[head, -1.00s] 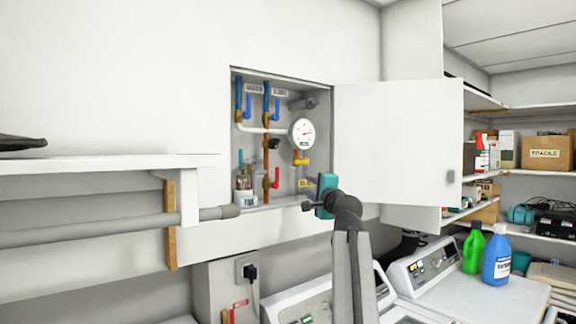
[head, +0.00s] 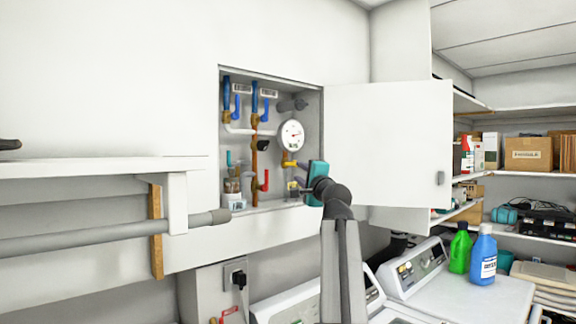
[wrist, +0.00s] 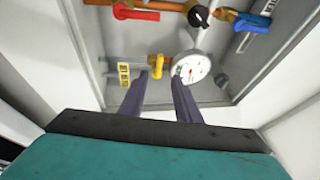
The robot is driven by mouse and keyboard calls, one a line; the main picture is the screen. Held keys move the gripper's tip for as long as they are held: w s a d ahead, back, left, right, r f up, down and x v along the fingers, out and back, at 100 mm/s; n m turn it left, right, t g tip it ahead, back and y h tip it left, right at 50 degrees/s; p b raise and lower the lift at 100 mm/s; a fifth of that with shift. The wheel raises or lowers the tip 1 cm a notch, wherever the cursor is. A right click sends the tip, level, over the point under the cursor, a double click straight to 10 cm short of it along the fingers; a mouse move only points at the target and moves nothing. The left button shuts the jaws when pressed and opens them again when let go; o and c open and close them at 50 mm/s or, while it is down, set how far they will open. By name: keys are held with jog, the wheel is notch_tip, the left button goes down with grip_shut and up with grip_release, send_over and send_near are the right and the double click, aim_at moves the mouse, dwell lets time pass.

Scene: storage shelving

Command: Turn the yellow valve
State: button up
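The yellow valve (head: 289,163) is a small handle on a brass pipe below the round white gauge (head: 291,135), inside the open wall cabinet. In the wrist view the yellow valve (wrist: 158,66) stands upright just beyond and between my fingertips. My gripper (wrist: 158,80) is open and empty, its two dark fingers spread apart. In the head view my gripper (head: 300,185) is at the cabinet's lower right opening, just below and right of the valve. I cannot tell whether a finger touches the valve.
A yellow tag (wrist: 124,75) is left of the fingers in the wrist view. A red-handled valve (head: 264,181) and blue-handled valves (head: 265,108) are on nearby pipes. The open cabinet door (head: 388,145) stands to the right. A shelf (head: 100,168) juts out at left.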

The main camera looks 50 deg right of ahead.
aim_at(289, 165)
jog(key=p+x, duration=0.4)
jog(key=x, duration=0.8)
jog(key=shift+w+d+r, duration=0.1)
jog(key=shift+w+d, duration=0.1)
jog(key=shift+w, duration=0.15)
grip_shut()
